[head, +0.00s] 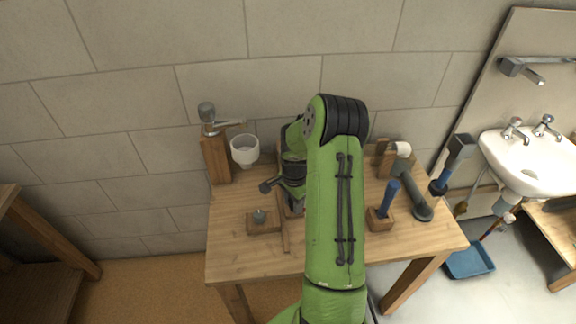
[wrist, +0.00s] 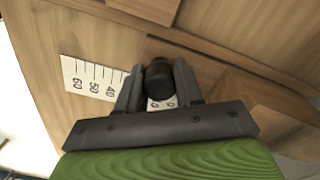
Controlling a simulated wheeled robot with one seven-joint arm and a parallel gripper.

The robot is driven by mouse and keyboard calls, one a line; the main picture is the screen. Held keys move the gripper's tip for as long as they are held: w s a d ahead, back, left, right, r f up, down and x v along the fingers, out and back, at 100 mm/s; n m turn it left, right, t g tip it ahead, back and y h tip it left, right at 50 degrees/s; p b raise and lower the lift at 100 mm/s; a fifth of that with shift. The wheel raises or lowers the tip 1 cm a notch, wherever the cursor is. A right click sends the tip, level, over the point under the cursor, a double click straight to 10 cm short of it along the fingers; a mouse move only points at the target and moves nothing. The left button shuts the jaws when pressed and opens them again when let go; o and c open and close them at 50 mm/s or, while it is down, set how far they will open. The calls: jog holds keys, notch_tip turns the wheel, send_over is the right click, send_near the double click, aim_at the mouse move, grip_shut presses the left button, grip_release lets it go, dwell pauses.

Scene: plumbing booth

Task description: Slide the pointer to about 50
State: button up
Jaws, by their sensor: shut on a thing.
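In the wrist view, the pointer's dark round knob (wrist: 159,80) stands between the two fingers of my gripper (wrist: 159,88). The gripper is shut on the knob, with one finger on each side. A white scale strip (wrist: 85,72) lies on the wooden board, with 60, 50 and 40 readable left of the gripper. More digits show partly between the fingers; the knob and fingers cover the rest. The knob sits past the 40 mark, on the side away from 50. The pointer's tip is hidden. In the head view, my arm covers the pointer and scale.
The wooden table (head: 235,261) holds a wooden block with a grey knob (head: 259,216), a white cup (head: 245,150) under a tap, a blue-handled tool (head: 389,196) in a block, and a dark pipe (head: 420,202). A wooden rail (wrist: 225,55) runs behind the knob.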

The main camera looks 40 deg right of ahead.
jog(key=shift+s+a+b, duration=0.2)
jog(key=shift+s+a, duration=0.55)
jog(key=shift+s, duration=0.4)
jog(key=shift+s+a+b, duration=0.2)
jog(key=shift+s+a, duration=0.6)
jog(key=shift+s, duration=0.3)
jog(key=shift+s+a+b, duration=0.2)
jog(key=shift+s+a, duration=0.55)
jog(key=shift+s, duration=0.4)
jog(key=o, duration=1.7)
jog(key=shift+r, duration=0.1)
notch_tip(320, 180, up, 7)
jog(key=p, duration=0.5)
